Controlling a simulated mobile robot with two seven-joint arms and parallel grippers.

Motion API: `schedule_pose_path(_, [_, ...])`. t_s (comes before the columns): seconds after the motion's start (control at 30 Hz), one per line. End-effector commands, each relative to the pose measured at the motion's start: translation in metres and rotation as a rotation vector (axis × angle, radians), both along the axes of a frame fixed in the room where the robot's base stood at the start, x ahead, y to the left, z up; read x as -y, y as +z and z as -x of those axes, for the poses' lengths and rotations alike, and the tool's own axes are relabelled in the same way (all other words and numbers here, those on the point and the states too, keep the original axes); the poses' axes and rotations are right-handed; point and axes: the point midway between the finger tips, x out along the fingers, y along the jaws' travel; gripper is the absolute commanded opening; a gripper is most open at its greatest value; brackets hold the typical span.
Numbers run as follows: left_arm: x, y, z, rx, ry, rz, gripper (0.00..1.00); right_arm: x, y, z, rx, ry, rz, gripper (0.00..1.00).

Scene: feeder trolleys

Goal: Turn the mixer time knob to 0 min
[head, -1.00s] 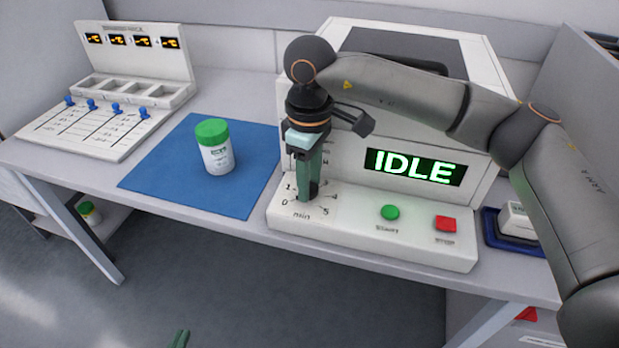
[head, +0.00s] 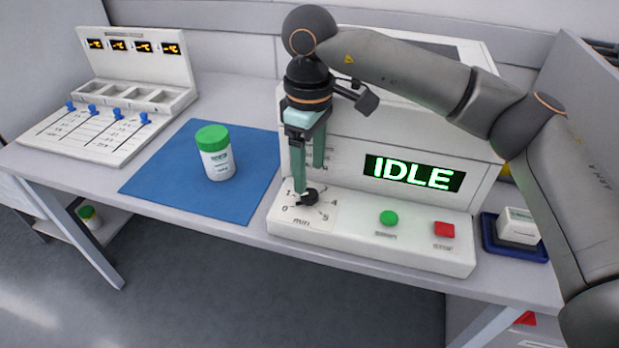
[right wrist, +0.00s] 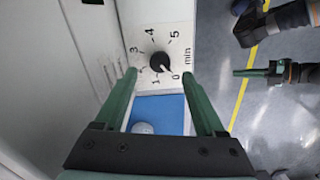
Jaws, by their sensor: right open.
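The mixer time knob (head: 310,197) is a small black dial on the mixer's white front panel, with marks from 0 to 5 min around it. In the right wrist view, the knob (right wrist: 160,61) has its pale pointer line toward the 0 mark. My right gripper (head: 309,178) is open and empty just above the knob, its green fingers apart. In the right wrist view, its fingertips (right wrist: 159,73) stand on either side of the knob, without visible contact. My left gripper (right wrist: 258,72) shows at the right of that view, over the floor; its opening is unclear.
The mixer display (head: 413,172) reads IDLE. A green button (head: 388,218) and a red button (head: 444,230) sit right of the knob. A green-lidded jar (head: 215,155) stands on a blue mat (head: 160,190) to the left. A blue tray (head: 488,232) is at right.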

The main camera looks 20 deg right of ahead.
Motion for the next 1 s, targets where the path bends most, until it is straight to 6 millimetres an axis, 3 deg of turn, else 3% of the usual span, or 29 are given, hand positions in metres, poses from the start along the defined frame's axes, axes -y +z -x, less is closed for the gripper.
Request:
schedule_pose_path(0.03, [0.001,-0.007,0.008,-0.046,0.002,0.001,0.00,-0.001,0.016,-0.001,0.006,0.001,-0.001,0.72])
schedule_pose_path(0.13, [0.002,-0.021,0.023,-0.126,0.004,0.003,0.00,-0.001,0.036,0.000,0.004,0.001,-0.001,0.72])
schedule_pose_path(0.4, [0.003,-0.015,0.021,-0.121,0.004,0.005,0.00,-0.001,0.073,0.000,0.002,0.002,-0.001,0.72])
schedule_pose_path(1.0, [0.003,-0.015,0.021,-0.119,0.004,0.006,0.00,0.000,0.078,0.000,0.001,0.001,0.001,0.72])
